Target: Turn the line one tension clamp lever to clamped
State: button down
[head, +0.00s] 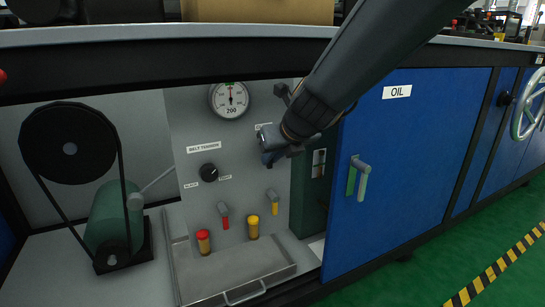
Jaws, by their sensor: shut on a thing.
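My gripper (270,152) is in front of the right part of the grey panel (240,180), below the gauge and to its right. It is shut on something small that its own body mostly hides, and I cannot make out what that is. A white label (262,126) just above the gripper is partly covered and cannot be read. No lever plainly marked as the line one tension clamp shows in this view. A black knob (208,172) sits on the panel to the left under a "BELT TENSION" label (204,146).
A gauge (229,100) is above. Short red (224,215) and yellow (273,202) levers are below, over a metal tray (245,280). A belt drive motor (112,215) stands left. A blue "OIL" door (405,170) with a handle (359,178) is close on the right.

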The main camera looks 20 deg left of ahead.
jog(key=c, duration=1.8)
grip_release()
jog(key=shift+o, duration=0.2)
jog(key=shift+d+r, duration=0.1)
jog(key=s+d+r+p, duration=0.1)
jog(key=s+d+r, duration=0.1)
jog(key=s+d, duration=0.7)
jog(key=shift+s+d, duration=0.15)
jog(key=shift+d, duration=0.6)
jog(key=shift+s, duration=0.1)
